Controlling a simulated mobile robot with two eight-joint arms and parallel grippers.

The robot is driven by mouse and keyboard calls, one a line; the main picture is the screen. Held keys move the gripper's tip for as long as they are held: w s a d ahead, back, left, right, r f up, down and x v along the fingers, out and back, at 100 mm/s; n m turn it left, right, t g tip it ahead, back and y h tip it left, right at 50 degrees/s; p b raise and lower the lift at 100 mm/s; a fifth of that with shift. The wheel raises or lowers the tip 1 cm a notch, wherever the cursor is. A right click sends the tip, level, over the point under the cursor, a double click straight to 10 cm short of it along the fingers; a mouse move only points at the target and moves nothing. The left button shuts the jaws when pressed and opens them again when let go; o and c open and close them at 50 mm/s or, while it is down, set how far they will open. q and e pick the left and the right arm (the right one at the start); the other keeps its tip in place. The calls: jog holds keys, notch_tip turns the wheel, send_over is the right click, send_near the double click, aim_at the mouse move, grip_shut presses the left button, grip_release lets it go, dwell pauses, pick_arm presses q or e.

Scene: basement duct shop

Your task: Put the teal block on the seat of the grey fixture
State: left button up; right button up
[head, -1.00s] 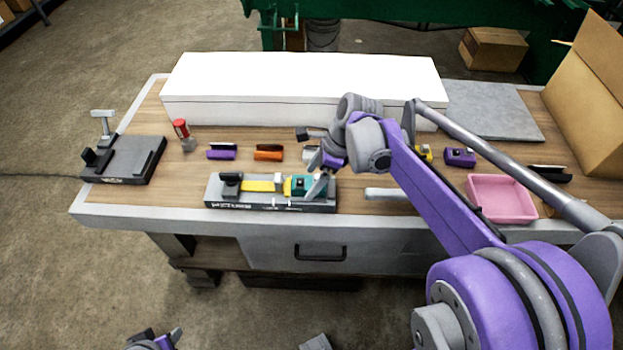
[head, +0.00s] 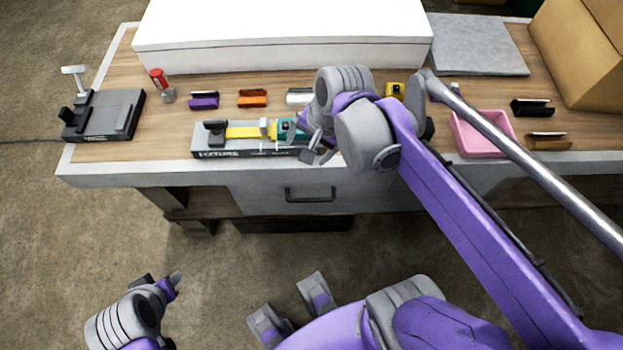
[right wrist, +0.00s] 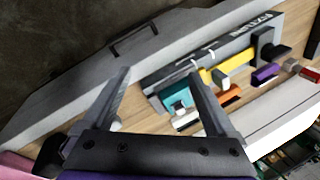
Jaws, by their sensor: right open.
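The grey fixture (head: 215,153) lies near the front edge of the workbench, with a yellow bar (head: 243,132) along its top. The teal block (head: 288,126) is at the fixture's right end, beside the bar, and is partly hidden by my right gripper (head: 316,152) in the head view. In the right wrist view the teal block (right wrist: 176,97) shows beside the right-hand finger of my open gripper (right wrist: 160,75). Nothing is held between the fingers. My left gripper (head: 160,284) is low in front of the bench, away from the block; its opening is unclear.
A second dark fixture (head: 105,115) stands at the bench's left end. Purple (head: 204,101) and orange (head: 252,98) pieces lie behind the grey fixture. A long white box (head: 285,45) fills the back. A pink tray (head: 466,140) and cardboard box (head: 582,60) are right.

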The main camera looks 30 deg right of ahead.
jog(key=s+a+f+n+t+h, duration=0.1)
jog(key=s+a+f+n+t, duration=0.1)
jog(key=s+f+n, duration=0.5)
jog(key=a+n, duration=0.1)
jog(key=n, duration=0.4)
jog(key=shift+a+f, duration=0.15)
jog(key=shift+a, duration=0.2)
